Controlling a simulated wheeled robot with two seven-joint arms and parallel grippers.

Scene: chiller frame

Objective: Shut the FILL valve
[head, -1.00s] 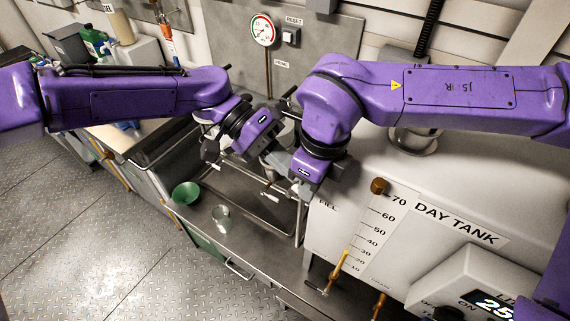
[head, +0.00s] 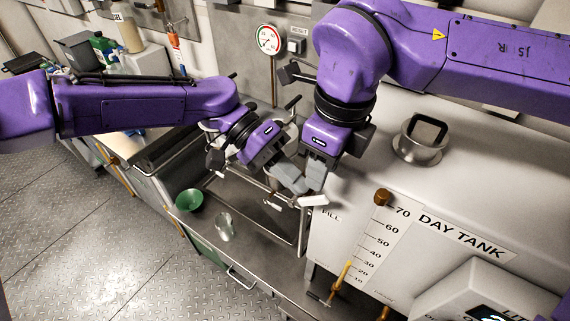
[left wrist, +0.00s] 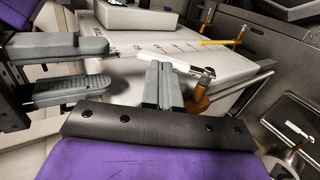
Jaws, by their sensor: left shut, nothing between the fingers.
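The FILL valve is at the left end of the day tank (head: 420,190), by the FILL label (head: 331,215). Its white lever (head: 313,200) shows just below my grippers. In the left wrist view the white lever (left wrist: 178,61) lies crosswise above a brass valve body (left wrist: 202,97). My left gripper (head: 292,180) is shut and empty, its tips (left wrist: 160,68) close to the lever; I cannot tell whether they touch. My right gripper (head: 316,178) is just right of it; in the left wrist view its fingers (left wrist: 75,70) are apart with nothing seen between them.
A green funnel (head: 188,201) and a clear beaker (head: 224,228) stand on the bench left of the tank. Another white-handled valve (left wrist: 297,130) is at the right in the left wrist view. A filler neck (head: 420,143) rises from the tank top.

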